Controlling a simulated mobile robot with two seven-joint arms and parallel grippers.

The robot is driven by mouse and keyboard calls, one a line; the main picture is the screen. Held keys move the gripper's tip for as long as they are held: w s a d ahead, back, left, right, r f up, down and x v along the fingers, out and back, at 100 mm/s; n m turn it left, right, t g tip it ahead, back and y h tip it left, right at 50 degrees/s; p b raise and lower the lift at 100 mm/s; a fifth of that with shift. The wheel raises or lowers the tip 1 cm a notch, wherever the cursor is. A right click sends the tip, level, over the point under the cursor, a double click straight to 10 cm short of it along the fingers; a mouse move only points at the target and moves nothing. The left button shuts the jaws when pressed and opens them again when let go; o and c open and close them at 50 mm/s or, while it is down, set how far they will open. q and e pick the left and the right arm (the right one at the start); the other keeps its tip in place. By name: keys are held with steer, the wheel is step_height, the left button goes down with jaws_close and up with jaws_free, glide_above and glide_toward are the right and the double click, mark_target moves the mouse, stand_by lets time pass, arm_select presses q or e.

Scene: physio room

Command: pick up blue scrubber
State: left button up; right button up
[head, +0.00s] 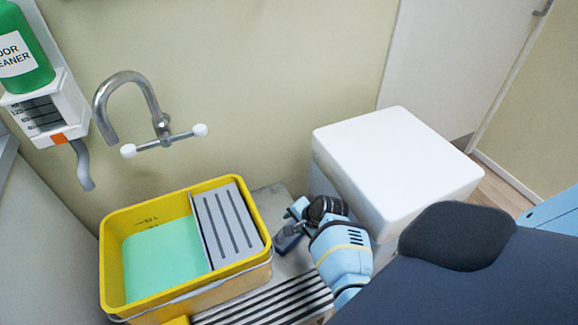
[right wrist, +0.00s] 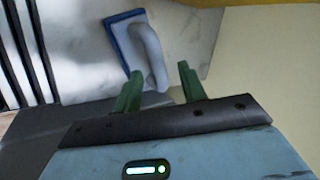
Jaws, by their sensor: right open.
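The blue scrubber (right wrist: 140,45) lies on the grey metal surface, with a blue pad on its left side and a pale grey handle on its right in the right wrist view. In the head view the scrubber (head: 289,243) shows only in part, just right of the yellow bucket and partly covered by my right gripper (head: 297,222). In the right wrist view my right gripper (right wrist: 161,75) is open, its two green fingers pointing toward the handle's near end. Whether they touch the handle I cannot tell. My left gripper is not in view.
A yellow bucket (head: 112,262) with green liquid and a grey slotted insert (head: 228,222) stands to the left. Slotted metal grating (head: 270,303) runs in front. A white box-like unit (head: 395,165) stands on the right. A tap (head: 150,105) and a green cleaner bottle (head: 22,50) are on the wall.

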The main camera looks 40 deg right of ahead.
mark_target(289, 224)
steer(key=b+x, duration=0.1)
steer(key=x, duration=0.3)
steer(key=shift+a+f+b, duration=0.1)
steer(key=shift+f+b, duration=0.2)
steer(key=shift+b, duration=0.1)
jaws_close()
